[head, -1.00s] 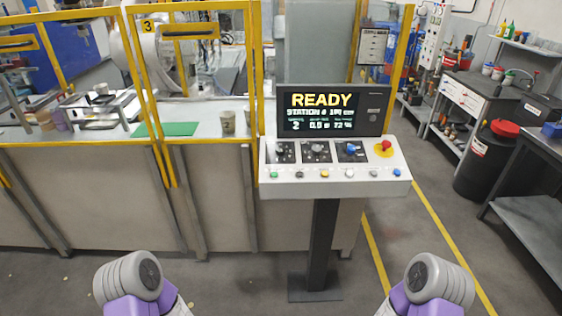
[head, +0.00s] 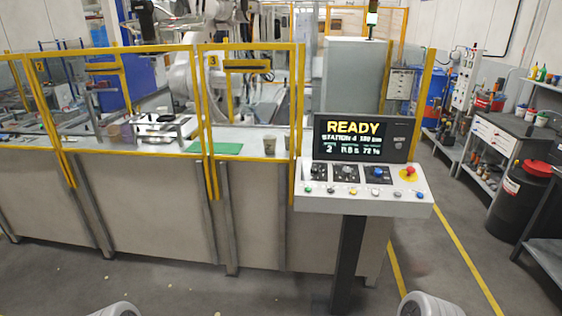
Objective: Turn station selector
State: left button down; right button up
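The control console (head: 363,197) stands on a dark post a little right of the middle in the head view. Its sloped white panel carries a black-plated dial at centre left (head: 346,172), which may be the station selector. Other dark plates with knobs sit beside it, one with a blue knob (head: 377,172). A red emergency button (head: 409,170) sits at the right, and a row of coloured buttons lines the front. The screen (head: 360,138) reads READY. Only rounded grey parts of my two arms show at the bottom edge; neither gripper is in view.
A yellow-framed fence (head: 254,46) and grey-panelled cell run along the left, with a green mat (head: 214,148) and cups inside. A workbench (head: 500,138) and black bin (head: 521,200) stand at the right. The floor before the console is clear.

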aim_at(314, 170)
jog(key=u, duration=0.45)
jog(key=i, duration=0.95)
jog(key=u, duration=0.05)
